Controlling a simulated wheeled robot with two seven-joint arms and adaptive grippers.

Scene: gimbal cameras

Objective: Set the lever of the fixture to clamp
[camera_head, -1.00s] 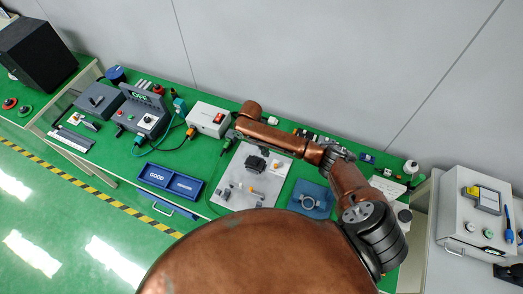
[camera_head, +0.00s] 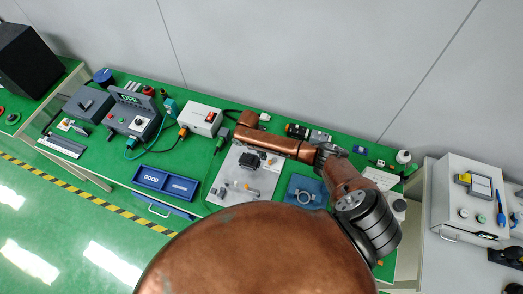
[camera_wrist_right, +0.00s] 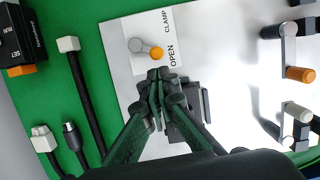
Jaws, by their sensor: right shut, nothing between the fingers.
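The fixture's lever (camera_wrist_right: 146,49) shows in the right wrist view as a short grey arm on a white label, with an orange knob (camera_wrist_right: 157,54) at its end. The knob lies beside the word OPEN; the word CLAMP (camera_wrist_right: 166,21) is further up. My right gripper (camera_wrist_right: 157,74) is shut and empty, its fingertips just below the knob. I cannot tell whether they touch it. A dark block (camera_wrist_right: 184,128) on the fixture plate is partly hidden behind the fingers. In the head view, the plate (camera_head: 232,176) shows, but my right forearm covers its back edge and the lever is not clear.
Posts with orange and white knobs (camera_wrist_right: 300,74) stand at the right of the wrist view. White-tipped cables (camera_wrist_right: 69,45) lie at its left. In the head view, a blue GOOD tray (camera_head: 165,183) and a blue fixture (camera_head: 304,193) flank the plate.

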